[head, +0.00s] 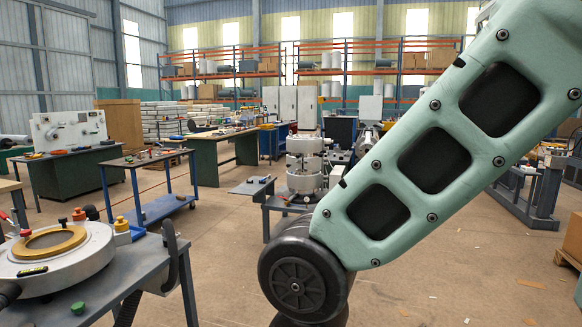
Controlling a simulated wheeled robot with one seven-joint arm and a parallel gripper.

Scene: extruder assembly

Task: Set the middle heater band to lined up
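A pale upright cylinder made of stacked ring-shaped bands stands at mid distance, just left of my arm in the head view. Its middle band (305,164) sits between an upper band (304,146) and a lower band (304,182). They look like the heater bands, but they are too small here to tell how the middle one is turned against the others. My green arm crosses the right half of the view and ends low in the centre at a dark round joint. My gripper is out of view.
The cylinder stands on a low grey bench (276,203). At the near left, a grey table (150,262) bears a round metal part with a brass ring (48,244). A blue cart (160,208) stands behind it. Bare floor (222,240) lies between table and bench.

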